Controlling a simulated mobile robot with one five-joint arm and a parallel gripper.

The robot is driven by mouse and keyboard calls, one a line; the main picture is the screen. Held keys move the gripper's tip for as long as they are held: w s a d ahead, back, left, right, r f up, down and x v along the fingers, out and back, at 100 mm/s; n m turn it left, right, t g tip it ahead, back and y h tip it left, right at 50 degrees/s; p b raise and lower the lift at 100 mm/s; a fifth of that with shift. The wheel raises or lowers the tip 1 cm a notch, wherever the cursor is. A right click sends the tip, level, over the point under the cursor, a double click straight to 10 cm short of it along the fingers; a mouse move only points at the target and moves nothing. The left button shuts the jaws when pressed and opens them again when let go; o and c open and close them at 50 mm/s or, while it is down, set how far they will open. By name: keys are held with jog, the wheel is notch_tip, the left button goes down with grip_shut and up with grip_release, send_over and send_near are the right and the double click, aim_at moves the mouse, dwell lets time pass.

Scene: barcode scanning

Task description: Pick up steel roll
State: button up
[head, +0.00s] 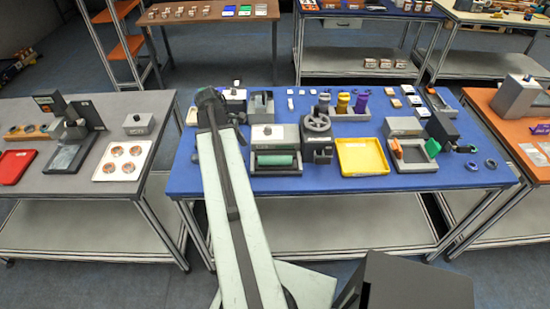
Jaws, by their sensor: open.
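A small grey roll (324,103) stands upright on the blue table, towards its back; it looks like the steel roll, though it is too small to be sure of its metal. A yellow roll (342,104) and a purple roll (361,103) stand just to its right. My gripper (208,98) is the dark end of my long pale arm, over the left part of the blue table. It is open, well left of the grey roll and apart from it. The fingers are small and hard to make out, and nothing shows held.
The blue table (215,187) also holds a device with a green roller (274,160), a handwheel machine (317,135), a yellow tray (362,157) and a grey-and-orange fixture (413,155) in front of the rolls. A grey table stands left and an orange one right.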

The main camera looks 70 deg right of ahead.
send_near(275, 157)
jog(key=shift+s+d+f+n+g, duration=0.1)
jog(key=shift+f+n+g, duration=0.1)
jog(key=shift+f, duration=0.3)
jog(key=shift+s+d+f+n+g, duration=0.1)
jog(key=shift+f+g, duration=0.1)
jog(key=shift+f, duration=0.25)
jog(key=b+x, duration=0.7)
jog(key=x, duration=0.1)
jog(key=shift+w+a+f, duration=0.1)
jog(key=shift+w+f, duration=0.1)
jog(key=shift+w, duration=0.05)
jog(key=shift+r, duration=0.2)
grip_shut()
